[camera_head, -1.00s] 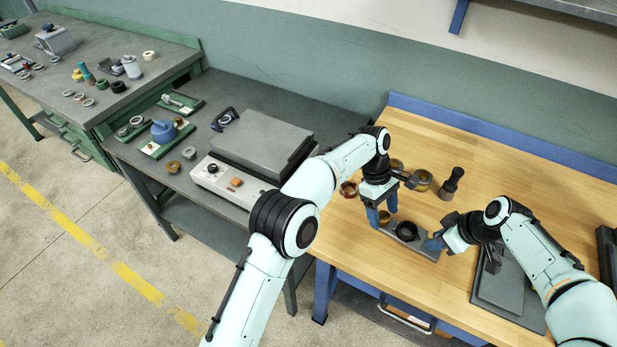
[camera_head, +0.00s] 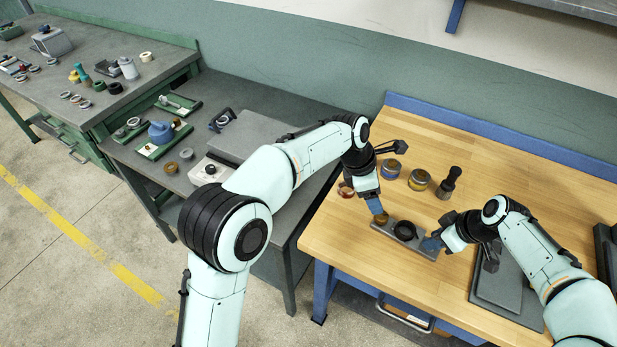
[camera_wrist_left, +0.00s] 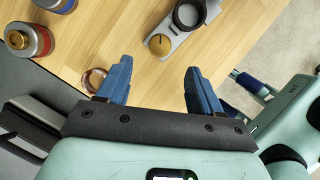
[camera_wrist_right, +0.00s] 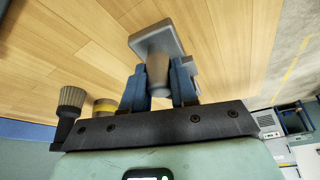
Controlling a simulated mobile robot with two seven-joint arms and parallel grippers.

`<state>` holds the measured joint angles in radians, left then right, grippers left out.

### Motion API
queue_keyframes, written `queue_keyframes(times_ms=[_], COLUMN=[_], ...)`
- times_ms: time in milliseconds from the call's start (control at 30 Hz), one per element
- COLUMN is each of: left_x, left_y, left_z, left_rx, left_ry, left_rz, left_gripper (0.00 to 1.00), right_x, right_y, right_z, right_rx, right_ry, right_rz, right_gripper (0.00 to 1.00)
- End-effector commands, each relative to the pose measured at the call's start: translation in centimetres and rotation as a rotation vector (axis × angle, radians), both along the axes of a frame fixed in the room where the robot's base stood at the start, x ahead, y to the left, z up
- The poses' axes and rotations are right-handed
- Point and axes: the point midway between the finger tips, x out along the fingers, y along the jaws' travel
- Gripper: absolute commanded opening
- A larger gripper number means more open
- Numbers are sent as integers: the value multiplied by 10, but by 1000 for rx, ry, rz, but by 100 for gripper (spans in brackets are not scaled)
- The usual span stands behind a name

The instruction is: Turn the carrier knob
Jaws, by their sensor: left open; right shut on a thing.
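The carrier (camera_head: 421,246) is a grey bar on the wooden bench, with a black ring (camera_head: 405,230) on it. My left gripper (camera_head: 374,205) is close to the knob in the head view. In the left wrist view its blue fingers (camera_wrist_left: 158,68) are open and empty, with the knob just beyond the tips. My right gripper (camera_head: 433,244) is shut on the carrier's handle (camera_wrist_right: 158,75) at the other end.
Two round tins, one blue-banded (camera_head: 391,169) and one yellow-banded (camera_head: 420,180), stand behind the carrier beside a dark brush-like tool (camera_head: 449,184). A brown ring (camera_wrist_left: 95,78) lies near my left gripper. Grey plates (camera_head: 505,283) lie at the right.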

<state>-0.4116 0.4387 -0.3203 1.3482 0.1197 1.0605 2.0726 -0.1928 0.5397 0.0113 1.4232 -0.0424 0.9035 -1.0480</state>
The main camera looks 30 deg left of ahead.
Motion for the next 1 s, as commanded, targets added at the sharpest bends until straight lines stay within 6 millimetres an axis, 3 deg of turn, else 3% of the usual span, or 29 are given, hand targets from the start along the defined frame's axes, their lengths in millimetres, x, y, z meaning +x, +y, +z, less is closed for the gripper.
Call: queue_keyframes(times_ms=[167,600,1000], left_x=[-6,1,-5], left_y=[13,95,170], left_z=[35,-4,-34], left_rx=[0,53,134], left_ry=[-4,-106,-195], left_rz=[2,-87,-169], left_gripper=[66,66,66], right_x=[0,1,0], right_y=[0,0,0], right_z=[1,1,1], right_rx=[1,1,2], right_ry=[-2,-2,-2], right_rz=[-1,-1,0], right_gripper=[0,0,0])
